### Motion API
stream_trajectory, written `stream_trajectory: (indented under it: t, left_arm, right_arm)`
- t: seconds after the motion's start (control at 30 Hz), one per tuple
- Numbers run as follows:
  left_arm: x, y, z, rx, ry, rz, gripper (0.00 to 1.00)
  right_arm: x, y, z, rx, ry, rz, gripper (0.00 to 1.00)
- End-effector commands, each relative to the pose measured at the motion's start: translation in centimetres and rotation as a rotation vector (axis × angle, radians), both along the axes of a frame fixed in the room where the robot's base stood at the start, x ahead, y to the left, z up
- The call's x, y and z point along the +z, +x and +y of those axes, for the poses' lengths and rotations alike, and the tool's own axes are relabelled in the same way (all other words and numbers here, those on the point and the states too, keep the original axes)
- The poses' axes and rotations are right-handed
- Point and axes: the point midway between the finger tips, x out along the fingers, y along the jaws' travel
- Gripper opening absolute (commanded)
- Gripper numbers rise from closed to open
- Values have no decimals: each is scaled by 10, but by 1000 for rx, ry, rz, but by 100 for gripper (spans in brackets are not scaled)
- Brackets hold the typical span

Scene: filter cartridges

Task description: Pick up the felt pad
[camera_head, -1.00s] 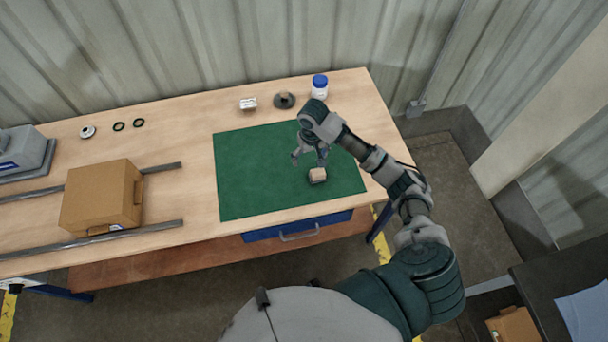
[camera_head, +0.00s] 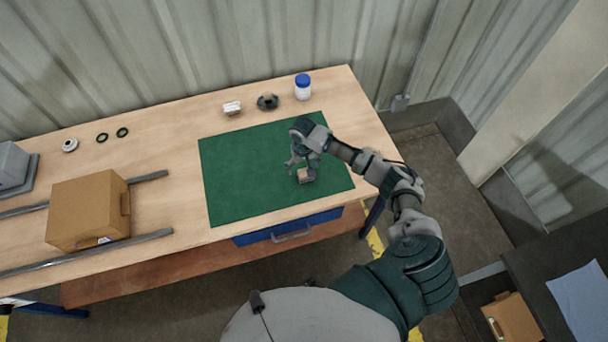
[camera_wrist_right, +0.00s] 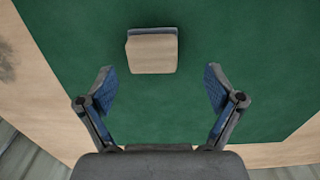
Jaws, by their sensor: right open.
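The felt pad, a small tan block with a grey strip along one side, lies on the green mat (camera_head: 240,185). It shows in the head view (camera_head: 305,177) and at the top middle of the right wrist view (camera_wrist_right: 152,52). My right gripper (camera_head: 303,167) is over the mat, close to the pad. In the right wrist view its two blue-padded fingers (camera_wrist_right: 158,80) are spread wide and empty. The pad lies beyond the fingertips, roughly centred between them. I cannot tell if any finger touches it. My left gripper is not in view.
A cardboard box (camera_head: 88,212) stands between metal rails on the left. Rings lie at the back left. The mat around the pad is clear.

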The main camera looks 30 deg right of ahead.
Motion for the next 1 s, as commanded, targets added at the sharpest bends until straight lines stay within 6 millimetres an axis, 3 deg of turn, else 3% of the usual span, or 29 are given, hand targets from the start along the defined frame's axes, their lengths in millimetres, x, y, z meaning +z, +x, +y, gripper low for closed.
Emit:
stream_trajectory:
  t: [0.23,0.5,0.53,0.7,0.8,1.0]
  left_arm:
    - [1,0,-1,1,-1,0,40]
    - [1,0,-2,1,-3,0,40]
    - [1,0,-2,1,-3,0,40]
    - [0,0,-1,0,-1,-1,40]
    - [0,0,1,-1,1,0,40]
    - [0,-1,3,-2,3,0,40]
  right_arm:
    - [-37,-7,-2,0,-2,4,92]
    - [-41,-7,1,0,-5,1,92]
    - [-41,-7,1,0,-5,1,89]
    - [-41,-7,0,1,-3,1,47]
    - [-42,-7,-1,1,-2,2,26]
    - [-44,-7,-2,1,-1,5,26]
